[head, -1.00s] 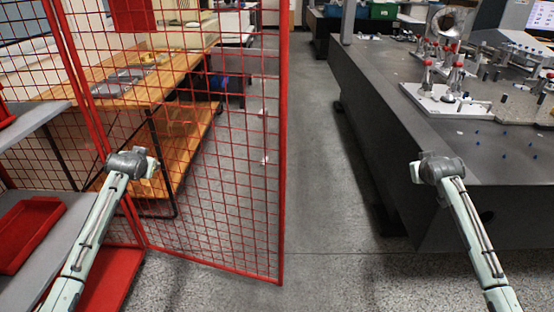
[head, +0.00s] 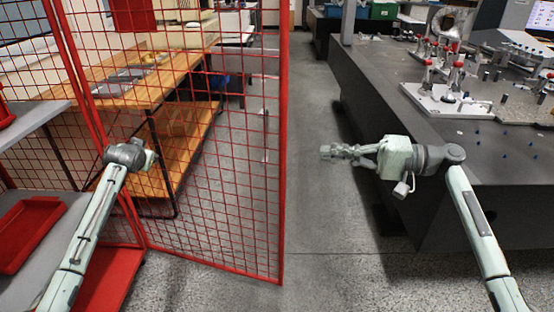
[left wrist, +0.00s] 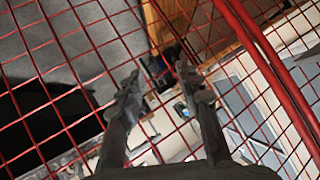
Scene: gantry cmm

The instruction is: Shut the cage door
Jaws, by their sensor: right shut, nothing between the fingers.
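The cage door (head: 283,140) is a red-framed panel of red wire mesh. It stands open, its free upright edge in the middle of the head view. The door's mesh also fills the left wrist view, with a curved-looking red frame bar (left wrist: 265,60). My right gripper (head: 325,152) is shut and empty, pointing left towards the door's free edge with a gap between. My left gripper (left wrist: 158,80) has its two fingers apart, close to the mesh; I cannot tell whether they touch it. In the head view its fingers are hidden behind my left wrist.
A dark granite table (head: 385,120) with fixtures stands on the right, close to my right arm. A wooden workbench (head: 150,92) is behind the mesh. Grey shelves with a red tray (head: 28,232) are at left. The grey floor between door and table is clear.

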